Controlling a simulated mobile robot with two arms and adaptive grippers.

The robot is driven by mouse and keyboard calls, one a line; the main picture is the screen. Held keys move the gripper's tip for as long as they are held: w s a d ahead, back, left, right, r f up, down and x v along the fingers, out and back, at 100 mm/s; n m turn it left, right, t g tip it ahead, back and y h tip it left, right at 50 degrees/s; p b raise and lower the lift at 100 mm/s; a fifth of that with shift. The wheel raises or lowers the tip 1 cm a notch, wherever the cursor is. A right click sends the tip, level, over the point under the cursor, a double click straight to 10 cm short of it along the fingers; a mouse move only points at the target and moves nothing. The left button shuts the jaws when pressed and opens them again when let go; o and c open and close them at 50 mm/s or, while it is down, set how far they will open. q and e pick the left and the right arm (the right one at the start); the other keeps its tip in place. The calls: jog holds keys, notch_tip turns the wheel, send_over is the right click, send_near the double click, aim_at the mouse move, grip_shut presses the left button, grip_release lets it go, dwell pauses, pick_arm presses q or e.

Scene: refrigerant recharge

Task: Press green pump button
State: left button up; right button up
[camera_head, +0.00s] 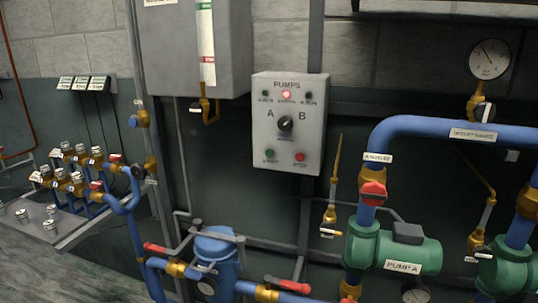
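A light grey pump control box (290,125) labelled PUMPS hangs on the wall near the middle of the head view. The green start button (270,154) is at its lower left. A red stop button (299,157) sits at its lower right. A black A/B selector knob (285,124) is in the centre. Above it is a row of small lamps, and the middle one (286,96) glows red. The lamps on either side look dark. Neither of my grippers shows in the view.
Below right are green pump A (388,250), blue pipes (425,126) and a red-handled valve (373,191). A blue filter vessel (216,246) stands below the box. A grey tank cabinet (160,50) is at upper left. A valve manifold (80,175) is at far left. The box front is unobstructed.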

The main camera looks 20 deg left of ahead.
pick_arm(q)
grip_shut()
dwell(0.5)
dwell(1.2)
